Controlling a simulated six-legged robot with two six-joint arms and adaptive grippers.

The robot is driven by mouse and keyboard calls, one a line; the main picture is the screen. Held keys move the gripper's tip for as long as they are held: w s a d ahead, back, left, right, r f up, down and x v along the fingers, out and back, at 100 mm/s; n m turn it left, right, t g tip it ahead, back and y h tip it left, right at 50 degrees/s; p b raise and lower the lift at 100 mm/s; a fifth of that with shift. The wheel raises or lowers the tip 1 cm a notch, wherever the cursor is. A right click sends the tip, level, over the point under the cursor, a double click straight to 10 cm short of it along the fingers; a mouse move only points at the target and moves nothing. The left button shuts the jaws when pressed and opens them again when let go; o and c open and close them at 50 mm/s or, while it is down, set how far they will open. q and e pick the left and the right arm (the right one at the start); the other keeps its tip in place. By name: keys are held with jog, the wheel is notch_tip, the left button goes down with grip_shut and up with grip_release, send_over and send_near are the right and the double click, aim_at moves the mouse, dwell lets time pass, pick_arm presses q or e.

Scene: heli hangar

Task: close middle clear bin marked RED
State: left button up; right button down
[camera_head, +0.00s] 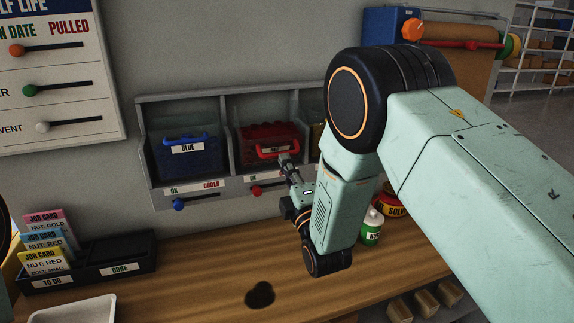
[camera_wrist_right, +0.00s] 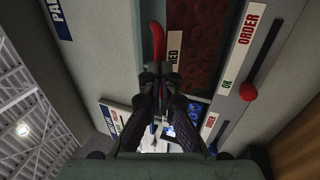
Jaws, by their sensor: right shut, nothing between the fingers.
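The middle clear bin (camera_head: 266,133) sits in the wall rack, with red contents, a red handle and a RED label. How far open it is, I cannot tell. In the right wrist view, its red handle (camera_wrist_right: 158,42) shows just beyond the fingers, with the RED label (camera_wrist_right: 173,58) and red nuts (camera_wrist_right: 197,45) beside it. My right gripper (camera_head: 284,158) is at the bin's front, just below the handle. It is shut and empty; it also shows in the wrist view (camera_wrist_right: 159,75). Whether it touches the bin is unclear. My left gripper is out of view.
The BLUE bin (camera_head: 187,155) is on the left; my right arm mostly hides the right-hand bin. Sliders with a blue knob (camera_head: 178,204) and a red knob (camera_head: 256,190) run below. A green-labelled bottle (camera_head: 371,228) and red can (camera_head: 394,203) stand on the wooden bench (camera_head: 200,285).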

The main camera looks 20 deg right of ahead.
aim_at(279, 137)
jog(key=shift+w+r+g+p, duration=0.3)
jog(key=shift+r+p, duration=0.1)
jog(key=shift+r, duration=0.15)
jog(key=shift+w+r+g+p, duration=0.15)
jog(key=shift+r+g+p, duration=0.2)
jog(key=shift+r, duration=0.15)
jog(key=shift+w+r, duration=0.7)
jog(key=shift+r, duration=0.1)
jog(key=shift+w+a+r+g+p, duration=0.1)
jog(key=shift+w+r+g+p, duration=0.25)
jog(key=shift+w+r, duration=0.3)
jog(key=shift+w+r+g, duration=0.15)
jog(key=shift+w+r, duration=0.1)
jog(key=shift+w, duration=0.25)
jog(key=shift+w+r+g, duration=0.15)
jog(key=shift+w+r, duration=0.1)
jog(key=shift+w, duration=0.25)
jog(key=shift+s, duration=0.1)
